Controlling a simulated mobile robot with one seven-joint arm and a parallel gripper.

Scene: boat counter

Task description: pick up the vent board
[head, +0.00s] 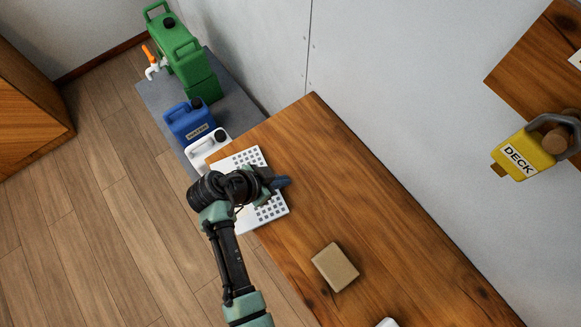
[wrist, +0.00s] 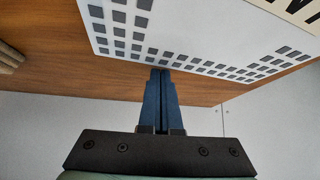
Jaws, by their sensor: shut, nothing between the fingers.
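The vent board (head: 265,214) is a white panel with rows of dark square holes, lying at the left end of the wooden counter in the head view. My gripper (head: 283,182) is above it, and my arm hides the board's middle. In the wrist view the board (wrist: 195,25) fills the top, with part of some dark lettering at the upper right corner. The blue fingers of my gripper (wrist: 160,73) are together and empty, with their tips at the board's holed edge in the picture. I cannot tell whether they touch it.
On the wooden counter (head: 390,235) lies a tan block (head: 335,267). A grey bench (head: 235,98) beyond its left end holds a white jug (head: 203,150), a blue jug (head: 188,122) and green containers (head: 185,55). A yellow DECK container (head: 525,155) is at the right, by the wall.

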